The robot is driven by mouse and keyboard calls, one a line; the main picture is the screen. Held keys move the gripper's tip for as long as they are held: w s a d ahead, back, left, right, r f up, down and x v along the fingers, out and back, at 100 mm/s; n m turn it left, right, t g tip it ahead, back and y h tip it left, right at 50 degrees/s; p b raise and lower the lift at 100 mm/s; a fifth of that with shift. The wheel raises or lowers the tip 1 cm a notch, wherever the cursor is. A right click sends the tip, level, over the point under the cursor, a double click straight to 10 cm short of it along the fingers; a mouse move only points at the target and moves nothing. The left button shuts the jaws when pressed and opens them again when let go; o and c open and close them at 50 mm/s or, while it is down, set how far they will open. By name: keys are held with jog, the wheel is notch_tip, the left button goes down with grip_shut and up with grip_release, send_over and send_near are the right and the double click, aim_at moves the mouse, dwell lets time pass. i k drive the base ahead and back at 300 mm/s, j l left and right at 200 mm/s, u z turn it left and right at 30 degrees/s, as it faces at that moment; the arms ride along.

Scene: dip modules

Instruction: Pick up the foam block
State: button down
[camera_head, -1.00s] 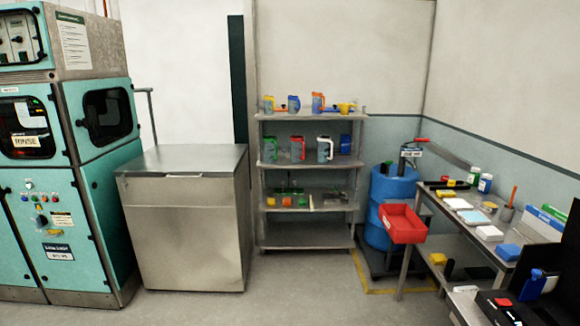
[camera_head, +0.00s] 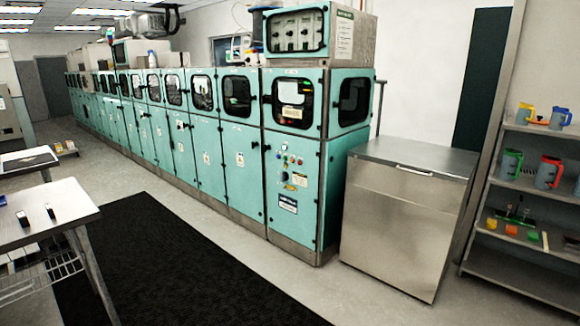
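No foam block can be made out in the current head view. Small coloured items (camera_head: 511,230) sit on a lower shelf at the right, but they are too small to tell what they are. My gripper and arm are not in view.
A long row of teal machines (camera_head: 229,160) runs back along the left. A steel cabinet (camera_head: 395,225) and a grey shelf rack (camera_head: 540,190) with jugs stand at the right. A worktable (camera_head: 70,205) is at the left edge. A black mat (camera_head: 170,275) covers clear floor.

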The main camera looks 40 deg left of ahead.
aim_at(50, 210)
jog(key=j+u, duration=0.35)
jog(key=u, duration=0.15)
jog(key=j+u, duration=0.3)
jog(key=u, duration=0.2)
jog(key=i+j+u, duration=0.1)
jog(key=j+u, duration=0.2)
jog(key=u, duration=0.2)
jog(key=i+j+u, duration=0.15)
jog(key=u, duration=0.3)
jog(key=i+j+u, duration=0.3)
jog(key=i+j, duration=0.45)
jog(key=i+j+u, duration=0.3)
jog(key=i+j, duration=0.35)
jog(key=i, duration=0.15)
